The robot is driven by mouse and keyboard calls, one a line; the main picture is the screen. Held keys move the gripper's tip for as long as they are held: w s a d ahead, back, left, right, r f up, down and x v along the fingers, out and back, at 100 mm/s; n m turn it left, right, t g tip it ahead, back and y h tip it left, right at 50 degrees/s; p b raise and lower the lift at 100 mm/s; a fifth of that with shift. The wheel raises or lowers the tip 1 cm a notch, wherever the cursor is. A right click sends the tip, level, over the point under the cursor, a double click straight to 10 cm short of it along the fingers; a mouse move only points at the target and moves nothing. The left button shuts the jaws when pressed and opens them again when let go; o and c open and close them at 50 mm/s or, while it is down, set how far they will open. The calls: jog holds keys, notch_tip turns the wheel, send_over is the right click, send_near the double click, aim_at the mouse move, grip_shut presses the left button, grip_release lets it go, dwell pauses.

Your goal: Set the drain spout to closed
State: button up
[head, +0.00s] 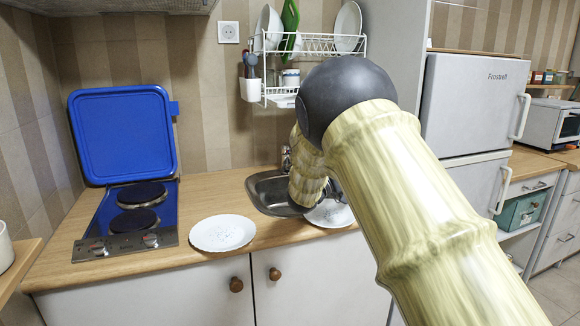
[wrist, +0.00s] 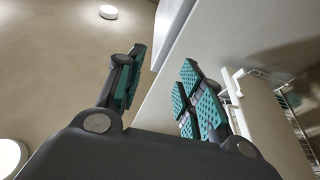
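The steel sink (head: 268,196) is set in the wooden counter, partly hidden behind my arm. A small piece of a metal tap or spout (head: 286,160) shows at the sink's back edge, just left of my arm. The rest is hidden, and I cannot tell its setting. My gripper (wrist: 165,78) is open in the wrist view, its two teal-padded fingers apart with nothing between them. It points up toward the ceiling. In the head view the gripper is mostly hidden behind my arm.
A white plate (head: 222,233) lies left of the sink, and another plate (head: 330,214) is partly behind my arm. The hob (head: 130,222) has its blue lid (head: 122,135) raised. A dish rack (head: 312,45) hangs above; the fridge (head: 470,105) stands right.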

jog(key=s+d+f+n+t+y+p, duration=0.15)
jog(key=f+n+y, duration=0.25)
jog(key=f, duration=0.7)
jog(key=s+d+f+n+t+y, duration=0.2)
jog(key=d+f+n+t+y, duration=0.15)
jog(key=f, duration=0.85)
jog(key=s+f+n+g+y+p, duration=0.1)
jog(key=s+f+n+g+y, duration=0.15)
jog(key=s+f, duration=0.5)
jog(key=s+f+n+g+y+p, duration=0.1)
jog(key=s+f+y, duration=0.3)
jog(key=f, duration=0.7)
jog(key=s+f+g+y, duration=0.1)
jog(key=s+f+g, duration=0.1)
jog(key=s+f, duration=0.65)
jog(key=s+f+g+y, duration=0.2)
jog(key=s+f+g, duration=0.15)
jog(key=s, duration=0.95)
jog(key=s+a+f+g+y, duration=0.1)
jog(key=s+g, duration=0.1)
jog(key=s, duration=0.7)
jog(key=s+a+g+y+p, duration=0.1)
jog(key=s+g, duration=0.1)
jog(key=s, duration=0.7)
jog(key=s+a+f+g+y+p, duration=0.1)
jog(key=s+a+g, duration=0.1)
jog(key=s, duration=0.6)
jog(key=shift+s+f, duration=0.35)
jog(key=shift+s, duration=0.05)
